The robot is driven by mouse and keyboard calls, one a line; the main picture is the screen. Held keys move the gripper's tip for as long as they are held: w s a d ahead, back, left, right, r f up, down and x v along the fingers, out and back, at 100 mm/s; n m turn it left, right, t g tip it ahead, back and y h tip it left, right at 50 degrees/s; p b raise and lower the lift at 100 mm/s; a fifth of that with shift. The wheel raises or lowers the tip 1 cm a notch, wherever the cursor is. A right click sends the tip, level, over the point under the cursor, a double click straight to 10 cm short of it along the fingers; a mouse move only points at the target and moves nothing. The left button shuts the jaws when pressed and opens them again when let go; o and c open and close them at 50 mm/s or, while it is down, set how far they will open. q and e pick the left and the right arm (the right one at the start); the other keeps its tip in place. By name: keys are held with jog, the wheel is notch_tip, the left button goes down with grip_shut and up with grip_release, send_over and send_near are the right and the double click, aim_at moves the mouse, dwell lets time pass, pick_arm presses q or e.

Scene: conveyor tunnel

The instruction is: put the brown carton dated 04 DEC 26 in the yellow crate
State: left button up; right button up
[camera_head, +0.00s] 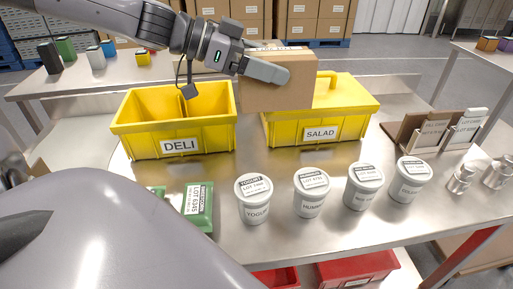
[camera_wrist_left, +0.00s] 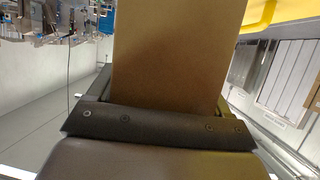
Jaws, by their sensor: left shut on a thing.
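My left gripper (camera_head: 268,70) is shut on a brown carton (camera_head: 290,94) and holds it up between two yellow crates, in front of part of the right one. In the left wrist view the carton (camera_wrist_left: 172,55) rises plain brown behind the dark finger (camera_wrist_left: 155,127). A label strip shows on its top, but I cannot read a date. The left yellow crate (camera_head: 215,133), marked DELI, is open with a divider inside. The right yellow crate (camera_head: 350,118), marked SALAD, has a yellow lid with a handle on it. My right gripper is not in view.
White tubs (camera_head: 254,203) stand in a row along the front of the steel table. A green labelled pack (camera_head: 198,208) lies left of them. Metal shakers (camera_head: 462,178) and card holders (camera_head: 430,130) are at right. Red bins (camera_head: 358,270) sit below.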

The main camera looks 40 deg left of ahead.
pick_arm(q)
jog(key=shift+w+a, duration=0.1)
jog(key=shift+w, duration=0.15)
jog(key=shift+w+a+f, duration=0.1)
jog(key=shift+f, duration=0.05)
notch_tip(320, 180, down, 19)
jog(key=b, duration=0.5)
jog(key=shift+f, duration=0.1)
jog(key=shift+f+b, duration=0.2)
jog(key=shift+b, duration=0.1)
jog(key=o, duration=1.4)
jog(key=shift+f, duration=0.1)
